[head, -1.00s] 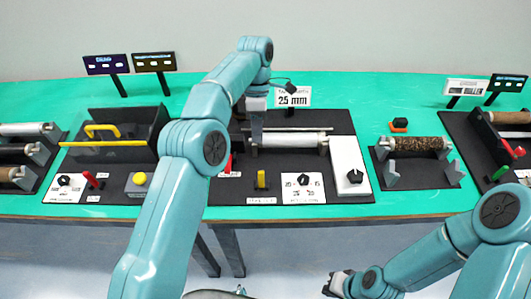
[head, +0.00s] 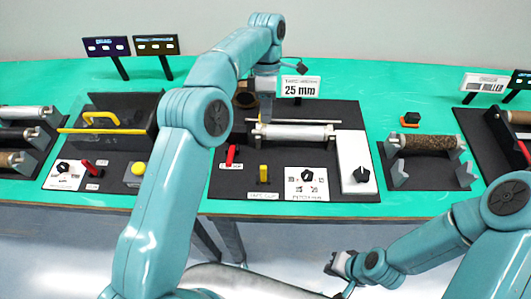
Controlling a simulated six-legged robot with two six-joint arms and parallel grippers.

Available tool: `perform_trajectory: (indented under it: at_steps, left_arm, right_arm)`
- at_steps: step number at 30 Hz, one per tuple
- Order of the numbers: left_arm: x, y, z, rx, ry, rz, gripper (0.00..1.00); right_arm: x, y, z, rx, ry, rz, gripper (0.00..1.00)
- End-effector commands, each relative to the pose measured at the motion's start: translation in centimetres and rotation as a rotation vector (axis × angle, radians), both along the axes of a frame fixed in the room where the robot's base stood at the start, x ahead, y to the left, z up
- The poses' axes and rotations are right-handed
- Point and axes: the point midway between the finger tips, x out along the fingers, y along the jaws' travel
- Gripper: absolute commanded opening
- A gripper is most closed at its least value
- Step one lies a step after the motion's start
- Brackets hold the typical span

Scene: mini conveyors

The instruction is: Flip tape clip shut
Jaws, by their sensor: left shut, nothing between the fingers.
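The tape clip panel has a small yellow lever (head: 263,174) standing upright above a white "TAPE CLIP" label (head: 262,194). My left gripper (head: 266,112) points down over the back of the same dark station board, at the left part of the white roller (head: 300,131). It is shut and empty, behind and above the yellow lever and apart from it. I cannot tell whether its tip touches the thin rod (head: 285,122) by the roller. My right gripper (head: 335,264) is low in front of the table, far from the clip; its jaws are too small to read.
A red lever (head: 232,155) stands left of the yellow one. A white card with a black knob (head: 307,176) and a white block (head: 353,150) with another knob are to the right. A "25 mm" sign (head: 300,87) stands behind. Green table (head: 395,95) shows between stations.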

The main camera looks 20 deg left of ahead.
Motion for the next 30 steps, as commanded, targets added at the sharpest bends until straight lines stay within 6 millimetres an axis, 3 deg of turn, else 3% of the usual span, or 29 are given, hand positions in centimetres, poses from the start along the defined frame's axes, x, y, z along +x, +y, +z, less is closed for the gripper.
perform_trajectory:
  at_steps: [8, 20, 30]
  left_arm:
    - [-0.7, -0.2, -2.1, 0.001, 0.004, 0.000, 0.00]
    - [-3.4, -1.0, -9.4, 0.000, 0.006, 0.000, 0.00]
    - [-6.7, -2.0, -9.1, 0.000, 0.000, 0.000, 0.00]
  right_arm:
    - [0.0, 0.0, -0.6, 0.000, 0.000, 0.000, 0.00]
    - [0.0, 0.0, 0.2, 0.000, 0.000, 0.000, 0.00]
    - [0.0, 0.0, 1.3, 0.000, 0.000, 0.000, 0.00]
